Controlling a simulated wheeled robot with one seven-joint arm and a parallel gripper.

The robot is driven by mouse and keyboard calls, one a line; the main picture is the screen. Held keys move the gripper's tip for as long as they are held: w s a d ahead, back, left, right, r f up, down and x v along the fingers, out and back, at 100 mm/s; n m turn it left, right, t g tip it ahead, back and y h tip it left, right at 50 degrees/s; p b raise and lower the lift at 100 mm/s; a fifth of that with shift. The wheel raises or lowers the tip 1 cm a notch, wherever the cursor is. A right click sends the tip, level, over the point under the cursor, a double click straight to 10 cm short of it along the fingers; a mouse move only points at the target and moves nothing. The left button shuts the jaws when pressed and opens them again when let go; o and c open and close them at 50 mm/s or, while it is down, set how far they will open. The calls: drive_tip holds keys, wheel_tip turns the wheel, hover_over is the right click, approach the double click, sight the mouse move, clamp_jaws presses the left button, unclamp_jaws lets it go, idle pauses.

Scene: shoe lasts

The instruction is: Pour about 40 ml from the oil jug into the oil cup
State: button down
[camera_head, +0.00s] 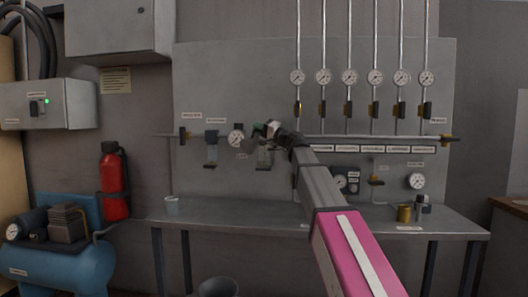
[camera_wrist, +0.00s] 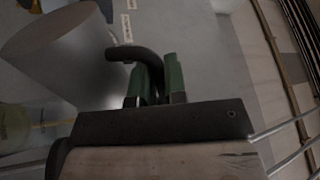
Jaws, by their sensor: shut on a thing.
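My gripper (camera_wrist: 153,78) has green fingers closed on the dark curved handle of a grey metal jug (camera_wrist: 60,62) in the wrist view. The jug is a large, plain cylinder to the left of the fingers and looks tilted in that view; its opening and contents are not visible.
The grey bench (camera_head: 240,212) is mostly clear between the pale cup and a brass container (camera_head: 404,213) at right. Gauges, valves and pipes line the panel (camera_head: 225,85) behind. A red extinguisher (camera_head: 115,185) and blue compressor (camera_head: 62,262) stand at left; a bucket (camera_head: 218,287) is below.

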drive_tip(key=shift+w+d+m, duration=0.1)
drive_tip(key=shift+m, duration=0.4)
drive_tip(key=shift+d, duration=0.15)
drive_tip(key=shift+s+d, duration=0.1)
drive_tip(key=shift+s, duration=0.15)
drive_tip(key=shift+d, duration=0.1)
idle(0.3)
drive_tip(key=shift+w+d+r+m+t, duration=0.15)
drive_tip(key=shift+r+m+t, duration=0.2)
drive_tip(key=shift+m, duration=0.25)
idle(1.2)
drive_tip(key=shift+s+a+f+n+g, duration=0.2)
drive_tip(key=shift+s+f+n+g, duration=0.1)
drive_tip(key=shift+n, duration=0.5)
drive_tip(key=shift+s+a+f+n+g, duration=0.15)
drive_tip(key=shift+s+n+g, duration=0.15)
drive_tip(key=shift+n, duration=0.5)
drive_tip(key=shift+s+a+f+n+g, duration=0.25)
drive_tip(key=shift+n+g, duration=0.1)
drive_tip(key=shift+n, duration=0.45)
